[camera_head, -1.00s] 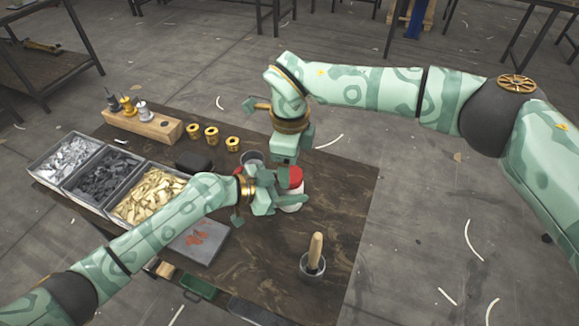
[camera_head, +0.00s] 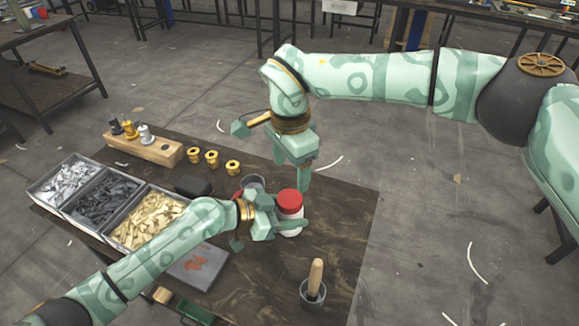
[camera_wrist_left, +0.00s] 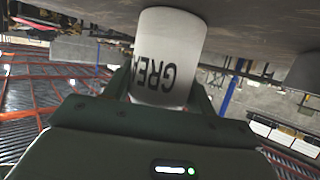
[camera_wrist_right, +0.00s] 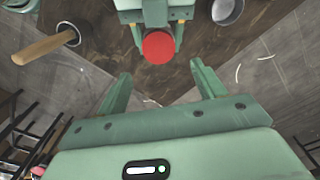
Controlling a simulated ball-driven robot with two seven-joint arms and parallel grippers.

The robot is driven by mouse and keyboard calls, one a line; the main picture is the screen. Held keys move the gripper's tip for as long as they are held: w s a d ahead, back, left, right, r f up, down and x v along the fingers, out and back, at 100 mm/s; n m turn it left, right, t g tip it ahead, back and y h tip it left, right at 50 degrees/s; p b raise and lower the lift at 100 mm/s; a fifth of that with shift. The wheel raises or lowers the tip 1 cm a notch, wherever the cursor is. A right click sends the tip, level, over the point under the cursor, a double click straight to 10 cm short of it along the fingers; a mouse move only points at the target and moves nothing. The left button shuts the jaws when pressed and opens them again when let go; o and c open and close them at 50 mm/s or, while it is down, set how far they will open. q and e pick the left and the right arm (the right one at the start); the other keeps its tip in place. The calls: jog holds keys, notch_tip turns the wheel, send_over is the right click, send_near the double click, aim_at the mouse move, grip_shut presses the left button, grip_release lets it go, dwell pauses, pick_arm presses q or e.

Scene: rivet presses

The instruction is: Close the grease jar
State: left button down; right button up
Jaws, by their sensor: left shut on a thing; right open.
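The grease jar (camera_head: 290,222) is a white cylinder with a red lid (camera_head: 289,201) on its top, standing upright on the dark table. Its lettering, partly reading GREASE, shows upside down in the left wrist view (camera_wrist_left: 165,65). My left gripper (camera_head: 282,222) is shut around the jar's white body. My right gripper (camera_head: 303,182) is open and empty, just above and behind the jar. In the right wrist view the red lid (camera_wrist_right: 158,47) lies beyond the open fingers, between the left gripper's fingers. I cannot tell how firmly the lid is seated.
A wooden-handled tool in a metal pot (camera_head: 313,290) stands at the front right. Bins of rivets (camera_head: 145,215), brass pieces (camera_head: 212,159) and a wooden block (camera_head: 145,148) fill the left. The table's right side is clear.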

aim_at(289, 198)
jog(key=n, duration=0.2)
jog(key=shift+s+a+f+n, duration=0.1)
jog(key=shift+n, duration=0.2)
jog(key=shift+f, duration=0.1)
jog(key=shift+f, duration=3.9)
jog(key=c, duration=1)
jog(key=m, duration=1.3)
